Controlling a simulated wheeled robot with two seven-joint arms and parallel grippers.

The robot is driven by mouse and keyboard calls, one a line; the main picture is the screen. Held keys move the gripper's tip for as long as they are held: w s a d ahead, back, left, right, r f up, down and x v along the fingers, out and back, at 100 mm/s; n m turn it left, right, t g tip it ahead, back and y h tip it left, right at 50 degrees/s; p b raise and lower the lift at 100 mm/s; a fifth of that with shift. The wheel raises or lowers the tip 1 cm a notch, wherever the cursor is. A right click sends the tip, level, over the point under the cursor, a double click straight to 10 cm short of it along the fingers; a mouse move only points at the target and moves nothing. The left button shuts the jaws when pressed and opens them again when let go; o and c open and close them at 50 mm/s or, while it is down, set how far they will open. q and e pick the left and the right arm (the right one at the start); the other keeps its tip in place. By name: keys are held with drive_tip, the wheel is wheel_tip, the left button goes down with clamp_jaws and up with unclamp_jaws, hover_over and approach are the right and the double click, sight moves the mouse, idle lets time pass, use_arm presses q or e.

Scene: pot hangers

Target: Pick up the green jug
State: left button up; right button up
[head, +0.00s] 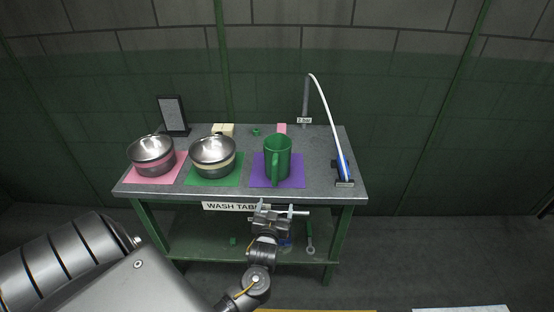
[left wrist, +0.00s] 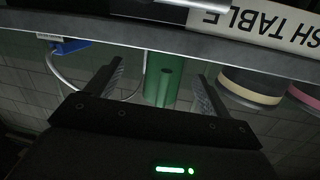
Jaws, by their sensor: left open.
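The green jug (head: 278,155) stands upright on a purple mat (head: 296,177) on the wash table, its handle facing me. My left gripper (head: 278,209) is open and empty in front of the table's front edge, apart from the jug. In the left wrist view, which is upside down, the jug (left wrist: 163,80) shows beyond and between the two open fingers (left wrist: 158,85). The jug is partly hidden there by the table edge. My right gripper is not in view.
Two metal pots stand left of the jug, one on a green mat (head: 214,180) and one on a pink mat (head: 148,179). A faucet with a white hose (head: 327,110) and blue part stands at right. The table edge (head: 188,196) lies between gripper and jug.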

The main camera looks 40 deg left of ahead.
use_arm(q)
drive_tip(key=n+y, duration=0.1)
drive_tip(key=n, duration=0.1)
approach(274, 178)
drive_tip(key=x, duration=0.3)
drive_tip(key=p+x, duration=0.1)
drive_tip(key=x, duration=0.4)
drive_tip(key=shift+w+a+f, duration=0.15)
drive_tip(key=shift+w+a, duration=0.05)
drive_tip(key=shift+w, duration=0.1)
drive_tip(key=shift+w+a, duration=0.15)
drive_tip(key=shift+w, duration=0.15)
drive_tip(key=w+a, duration=0.1)
drive_tip(key=w+a+p, duration=0.1)
drive_tip(key=w, duration=0.1)
drive_tip(key=shift+m, duration=0.3)
drive_tip(key=shift+w+a, duration=0.25)
drive_tip(key=shift+w, duration=0.15)
drive_tip(key=c, duration=1.1)
clamp_jaws()
